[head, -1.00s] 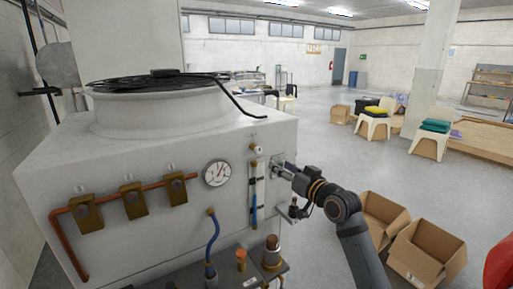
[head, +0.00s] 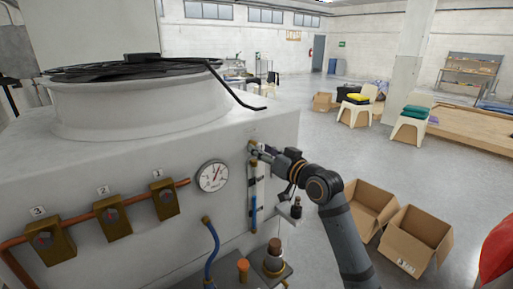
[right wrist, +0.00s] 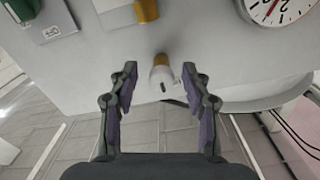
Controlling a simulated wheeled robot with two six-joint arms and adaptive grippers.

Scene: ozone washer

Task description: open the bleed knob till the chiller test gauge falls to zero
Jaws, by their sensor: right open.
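The chiller test gauge (head: 212,176), round with a white face, is on the front of the big grey-white unit. Its needle stands off to one side, but the scale is too small to read. Part of its dial shows in the right wrist view (right wrist: 279,10). A small pale knob on a brass stem (right wrist: 162,76), probably the bleed knob, stands out from the panel in the right wrist view. My right gripper (right wrist: 160,80) is open, one finger on each side of the knob, with gaps on both sides. In the head view my right gripper (head: 262,152) hides most of it. My left gripper is out of view.
Brass valves on a copper pipe (head: 65,225) run along the panel's left. A sight tube (head: 256,190) and blue hose (head: 212,250) are below my right gripper. Cardboard boxes (head: 415,240) lie on the floor at right.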

